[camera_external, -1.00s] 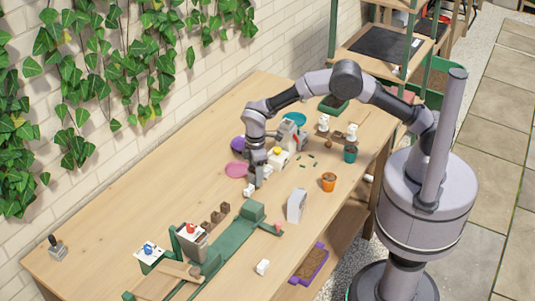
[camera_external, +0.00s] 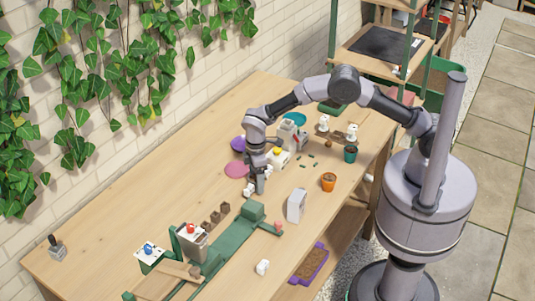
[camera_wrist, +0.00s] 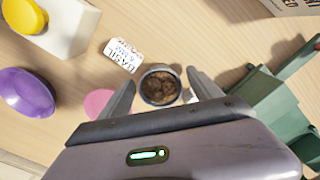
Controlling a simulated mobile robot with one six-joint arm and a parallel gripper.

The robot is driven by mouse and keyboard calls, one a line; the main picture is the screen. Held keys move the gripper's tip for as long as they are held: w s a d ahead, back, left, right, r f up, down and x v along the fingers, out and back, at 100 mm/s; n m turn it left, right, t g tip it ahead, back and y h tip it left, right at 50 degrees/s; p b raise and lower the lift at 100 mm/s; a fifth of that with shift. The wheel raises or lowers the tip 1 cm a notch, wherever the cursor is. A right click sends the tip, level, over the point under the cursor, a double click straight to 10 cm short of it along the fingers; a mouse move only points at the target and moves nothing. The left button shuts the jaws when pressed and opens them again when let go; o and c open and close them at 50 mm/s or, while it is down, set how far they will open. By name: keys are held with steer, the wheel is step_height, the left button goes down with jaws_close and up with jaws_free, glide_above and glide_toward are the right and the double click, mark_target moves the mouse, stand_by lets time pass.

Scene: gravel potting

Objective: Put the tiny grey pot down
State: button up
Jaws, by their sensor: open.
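The tiny grey pot (camera_wrist: 142,88), filled with brown soil, shows from above in the wrist view. It sits between the two fingers of my gripper (camera_wrist: 161,79). The fingers are spread on either side of it, with a gap visible at the right. In the external view my gripper (camera_external: 257,188) is low over the middle of the table, right of the pink saucer (camera_external: 236,170). The pot cannot be made out there, as the fingers and wrist hide that spot.
A white basil label (camera_wrist: 122,55) lies close to the left finger. A yellow-capped white container (camera_wrist: 68,28) and a purple bowl (camera_wrist: 26,92) are farther left. A green stand (camera_wrist: 275,105) is at right. An orange pot (camera_external: 328,182) and a grey-white box (camera_external: 296,206) stand right of my gripper.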

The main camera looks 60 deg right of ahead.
steer(key=s+d+r+m+t+p, duration=0.1)
steer(key=d+r+p, duration=0.15)
steer(key=r, duration=0.85)
steer(key=s+d+r+m+p, duration=0.1)
steer(key=s+d+r+m, duration=0.15)
steer(key=r, duration=0.85)
steer(key=s+d+r+m+t+y, duration=0.1)
steer(key=s+d+r+m, duration=0.2)
steer(key=s+d+r, duration=0.2)
steer(key=s+d+r+m+t+y, duration=0.1)
steer(key=s+d+r+m+t, duration=0.1)
steer(key=s+d+r, duration=0.4)
steer(key=s+r+m, duration=0.1)
steer(key=s+r, duration=0.1)
steer(key=s, duration=0.2)
steer(key=shift+s, duration=0.3)
steer(key=shift+o, duration=0.3)
steer(key=s+d+f+m+t, duration=0.1)
steer(key=s+m, duration=0.3)
steer(key=s, duration=0.7)
steer(key=shift+d+f+t, duration=0.35)
steer(key=shift+d+t, duration=0.05)
steer(key=shift+d, duration=0.5)
steer(key=shift+s+f+m, duration=0.25)
steer(key=shift+s+m, duration=0.1)
